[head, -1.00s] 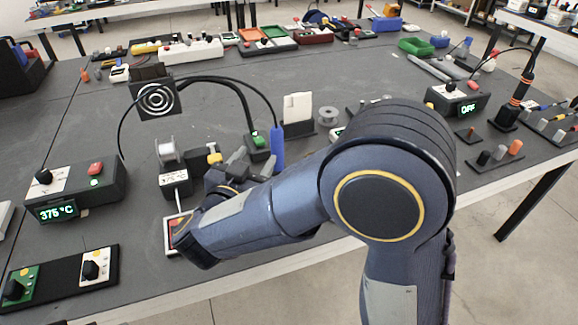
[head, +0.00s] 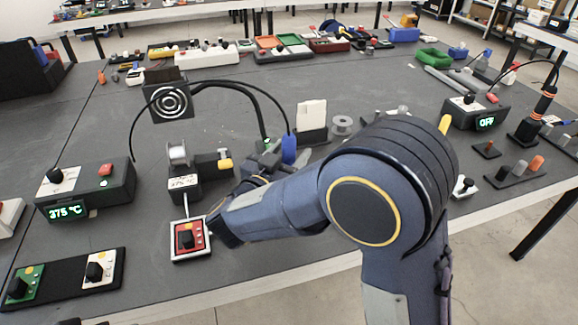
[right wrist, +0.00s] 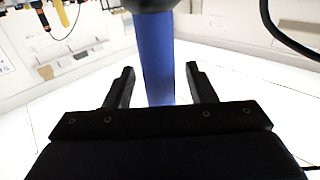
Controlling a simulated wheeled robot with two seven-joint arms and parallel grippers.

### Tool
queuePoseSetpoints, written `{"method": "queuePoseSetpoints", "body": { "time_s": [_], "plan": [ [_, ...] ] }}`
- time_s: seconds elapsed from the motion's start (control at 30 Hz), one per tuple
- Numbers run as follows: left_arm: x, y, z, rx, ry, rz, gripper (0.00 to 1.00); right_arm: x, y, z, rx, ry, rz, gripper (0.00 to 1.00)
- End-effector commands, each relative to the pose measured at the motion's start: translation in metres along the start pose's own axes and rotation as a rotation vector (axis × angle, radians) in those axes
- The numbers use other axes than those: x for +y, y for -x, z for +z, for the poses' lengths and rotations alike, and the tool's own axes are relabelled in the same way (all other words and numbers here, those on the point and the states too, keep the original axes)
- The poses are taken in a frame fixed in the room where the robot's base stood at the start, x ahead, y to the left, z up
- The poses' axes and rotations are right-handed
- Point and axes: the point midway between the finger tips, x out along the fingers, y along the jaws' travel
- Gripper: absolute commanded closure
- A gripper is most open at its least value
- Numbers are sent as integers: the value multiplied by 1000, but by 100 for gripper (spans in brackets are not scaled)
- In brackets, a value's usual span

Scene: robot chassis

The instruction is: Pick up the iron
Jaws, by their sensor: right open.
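A soldering iron with a blue handle (head: 289,148) stands near the table's middle, with a black cable arching to it from the left. In the right wrist view the blue handle (right wrist: 158,65) is upright between my right fingers, with a dark part above it. My right gripper (head: 268,152) is open, with gaps visible on both sides of the handle (right wrist: 160,82). In the head view my arm and gripper partly hide the area around the iron. A second iron, black with orange rings (head: 543,105), stands at the right. My left gripper is not in view.
A station reading 375 °C (head: 110,185) stands at the left, and one reading OFF (head: 475,112) at the right. A red switch box (head: 190,241), a solder spool holder (head: 180,165) and a white card (head: 311,115) surround my right arm. The table's near edge is below.

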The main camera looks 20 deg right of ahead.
Motion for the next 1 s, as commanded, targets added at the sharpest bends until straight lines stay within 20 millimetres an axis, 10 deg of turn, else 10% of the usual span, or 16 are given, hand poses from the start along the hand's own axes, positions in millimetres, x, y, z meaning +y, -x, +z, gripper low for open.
{"method": "queuePoseSetpoints", "body": {
  "time_s": [0.4, 0.7, 1.0],
  "plan": [
    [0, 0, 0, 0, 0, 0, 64, 0, 0, 0, 0, 0, 0, 93],
    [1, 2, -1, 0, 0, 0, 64, 0, 0, -7, 1, -4, 0, 94],
    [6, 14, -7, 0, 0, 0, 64, 0, 0, -64, 0, -8, -1, 94]
  ]
}}
